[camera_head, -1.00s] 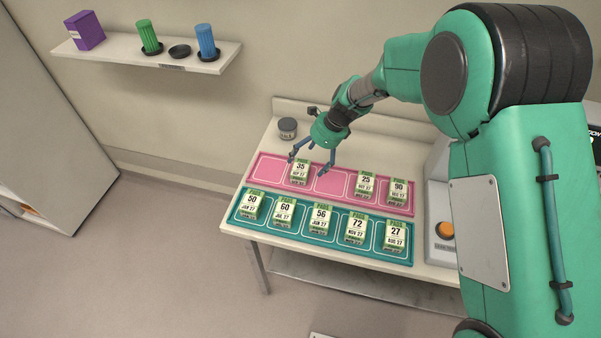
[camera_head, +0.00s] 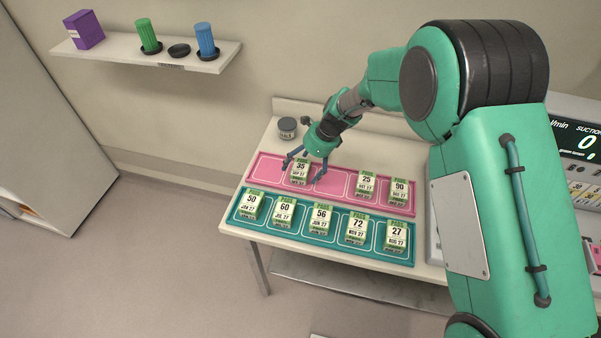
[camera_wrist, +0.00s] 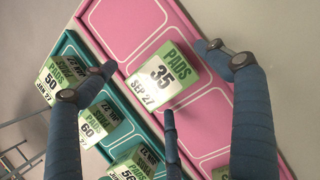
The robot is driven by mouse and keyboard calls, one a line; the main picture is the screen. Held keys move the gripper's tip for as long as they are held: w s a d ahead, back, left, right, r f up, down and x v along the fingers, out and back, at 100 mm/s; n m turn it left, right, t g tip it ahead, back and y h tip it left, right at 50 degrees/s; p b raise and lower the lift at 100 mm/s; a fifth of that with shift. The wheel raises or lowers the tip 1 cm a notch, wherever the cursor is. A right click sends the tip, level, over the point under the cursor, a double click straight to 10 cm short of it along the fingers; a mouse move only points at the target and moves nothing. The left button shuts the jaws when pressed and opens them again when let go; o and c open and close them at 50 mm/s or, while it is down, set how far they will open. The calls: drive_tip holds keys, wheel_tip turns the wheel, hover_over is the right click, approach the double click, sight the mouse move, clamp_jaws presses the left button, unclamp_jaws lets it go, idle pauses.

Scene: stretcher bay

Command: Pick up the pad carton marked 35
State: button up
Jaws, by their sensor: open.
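The pad carton marked 35 (camera_head: 299,173) stands in a compartment of the pink tray (camera_head: 254,172), second from the left. It is green and white and reads SEP 27. My gripper (camera_head: 302,166) is open just above and around this carton in the head view. In the wrist view the carton (camera_wrist: 162,78) lies between and beyond the spread blue-grey fingers (camera_wrist: 155,80), and they do not visibly touch it.
Cartons 25 (camera_head: 366,184) and 90 (camera_head: 399,191) stand at the right of the pink tray. The teal tray (camera_head: 268,221) in front holds several cartons, including 60 (camera_head: 283,212). A wall shelf (camera_head: 208,66) is upper left.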

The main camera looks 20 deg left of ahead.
sight(302, 167)
idle(0.5)
drive_tip(key=c, duration=1.5)
drive_tip(key=shift+r, duration=0.1)
wheel_tip(302, 167, up, 10)
drive_tip(key=shift+f+p, duration=0.1)
drive_tip(key=shift+p, duration=0.8)
